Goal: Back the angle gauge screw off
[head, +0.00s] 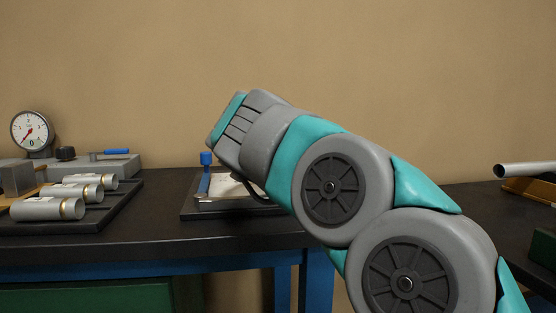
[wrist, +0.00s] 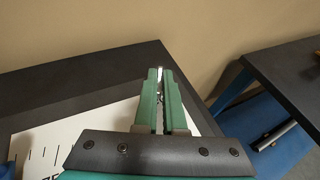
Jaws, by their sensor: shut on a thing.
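The angle gauge shows in the wrist view as a white plate (wrist: 75,132) with black tick marks, on a dark base. In the head view the plate (head: 232,187) lies on the dark bench, partly behind my arm. A blue-topped post (head: 206,158) stands at its left. My gripper (wrist: 160,76) points over the plate's right part in the wrist view. Its green fingers are nearly together, with a thin bright metal piece (wrist: 160,71) between the tips. It looks like the screw, but most of it is hidden. In the head view my arm hides the gripper.
At the left of the bench are a dial gauge (head: 32,131) and a dark tray (head: 103,215) with several metal cylinders. A blue-handled tool (head: 110,152) lies on a grey block behind. Another bench (wrist: 291,88) stands to the right, across a gap. A wall is behind.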

